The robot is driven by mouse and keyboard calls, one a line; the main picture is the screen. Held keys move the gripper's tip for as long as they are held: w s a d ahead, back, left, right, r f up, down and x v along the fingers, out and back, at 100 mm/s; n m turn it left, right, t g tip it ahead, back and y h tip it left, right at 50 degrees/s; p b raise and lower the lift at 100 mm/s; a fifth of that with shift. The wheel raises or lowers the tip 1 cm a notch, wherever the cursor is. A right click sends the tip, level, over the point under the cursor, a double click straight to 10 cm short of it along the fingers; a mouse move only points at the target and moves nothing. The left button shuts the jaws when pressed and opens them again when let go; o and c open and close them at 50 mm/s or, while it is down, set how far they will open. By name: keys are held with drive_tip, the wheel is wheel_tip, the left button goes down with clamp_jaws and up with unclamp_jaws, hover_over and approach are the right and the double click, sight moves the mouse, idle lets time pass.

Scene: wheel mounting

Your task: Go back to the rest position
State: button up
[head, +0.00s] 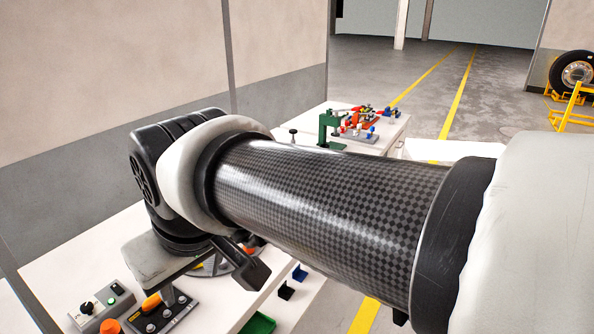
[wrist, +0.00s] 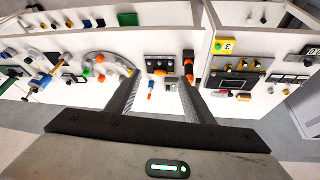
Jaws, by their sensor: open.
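My arm stretches across the head view from the right edge to the left, over a white workbench (head: 75,255). In the wrist view my gripper (wrist: 159,82) is open, with its two grey fingers apart. I see nothing held between them. The bench panel with switches and small parts lies beyond the fingertips. In the head view the arm hides part of the bench, and I cannot make out the fingertips there.
A control box (head: 100,305) and an orange-handled device (head: 160,308) are on the near bench. A green stand (head: 331,128) and small coloured parts are on the far bench. A wheel (head: 575,72) stands at the back right by a yellow frame. Open floor (head: 425,105) lies beyond.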

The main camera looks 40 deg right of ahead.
drive_tip(key=shift+s+d+f+m, duration=0.15)
drive_tip(key=shift+s+m, duration=0.35)
drive_tip(key=shift+s, duration=0.25)
wheel_tip(320, 180, up, 6)
drive_tip(key=p, duration=0.6)
